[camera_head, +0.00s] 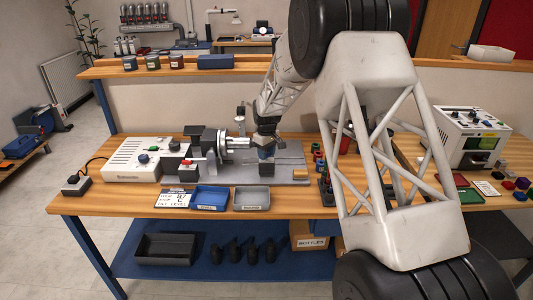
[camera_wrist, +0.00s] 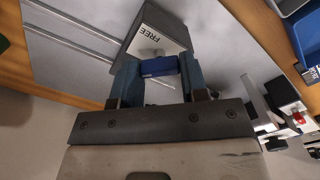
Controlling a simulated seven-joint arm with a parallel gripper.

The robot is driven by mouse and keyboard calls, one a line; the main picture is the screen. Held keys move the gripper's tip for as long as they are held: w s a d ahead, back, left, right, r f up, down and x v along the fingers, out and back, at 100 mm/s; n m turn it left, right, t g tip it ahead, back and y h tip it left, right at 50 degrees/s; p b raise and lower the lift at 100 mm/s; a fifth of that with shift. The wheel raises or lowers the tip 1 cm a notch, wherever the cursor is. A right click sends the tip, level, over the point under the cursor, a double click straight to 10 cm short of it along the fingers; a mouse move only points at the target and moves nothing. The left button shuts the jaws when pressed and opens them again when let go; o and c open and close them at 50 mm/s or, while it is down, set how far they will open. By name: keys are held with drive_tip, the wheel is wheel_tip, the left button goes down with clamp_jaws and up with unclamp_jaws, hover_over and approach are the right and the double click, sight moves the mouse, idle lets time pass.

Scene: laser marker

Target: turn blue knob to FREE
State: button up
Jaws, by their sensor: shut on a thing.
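The blue knob (camera_wrist: 159,67) sits between the two fingertips of my gripper (camera_wrist: 158,78) in the wrist view, and the gripper is shut on it. Just beyond the knob is a grey block with a pale face (camera_wrist: 153,42) that carries the printed word FREE. In the head view my gripper (camera_head: 266,152) points down over the grey machine bed (camera_head: 290,172), and the knob is hard to make out there. Which way the knob's mark points cannot be told.
A blue tray (camera_head: 210,198) and a grey tray (camera_head: 251,199) lie in front of the machine. A white control box (camera_head: 133,158) and the chuck (camera_head: 210,141) stand left of my gripper. A white label card (camera_head: 174,198) lies at the table's front edge.

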drive_tip(key=m, duration=0.4)
drive_tip(key=shift+m, duration=0.3)
drive_tip(key=m, duration=0.4)
idle(0.3)
drive_tip(key=o, duration=0.9)
drive_tip(key=shift+r, duration=3.9)
drive_tip(key=shift+r, duration=0.1)
